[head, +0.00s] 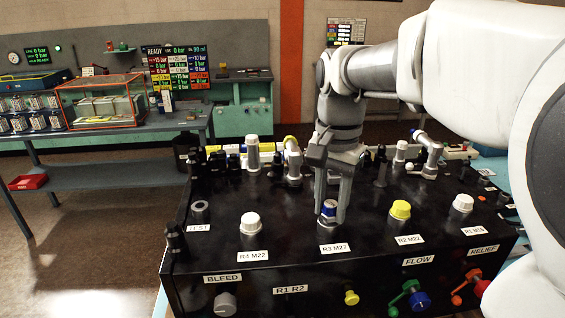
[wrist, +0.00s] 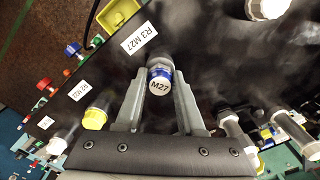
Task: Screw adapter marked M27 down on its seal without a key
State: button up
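The M27 adapter (head: 329,208), with a blue band and a pale top, stands on the R3 M27 port of the black panel block (head: 290,225). In the wrist view its top (wrist: 160,86) reads M27, and a grey metal collar shows beyond the blue band. My gripper (head: 332,205) points down over it. In the wrist view the two fingers of my gripper (wrist: 161,78) stand one on each side of the adapter. The seal under the adapter is hidden.
A white R4 M22 cap (head: 250,224) stands left, and a yellow R2 M22 cap (head: 400,210) and white R1 M18 cap (head: 462,203) stand right. Taller hose fittings (head: 292,160) rise behind. Knobs (head: 420,300) project from the front face. A side bench (head: 105,175) stands left.

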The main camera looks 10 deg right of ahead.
grip_shut()
jog(key=m+p, duration=0.1)
jog(key=m, duration=0.4)
jog(key=shift+m, duration=0.4)
jog(key=m+p, duration=0.1)
jog(key=m, duration=0.5)
jog(key=shift+f, duration=0.1)
jog(key=shift+m, duration=0.3)
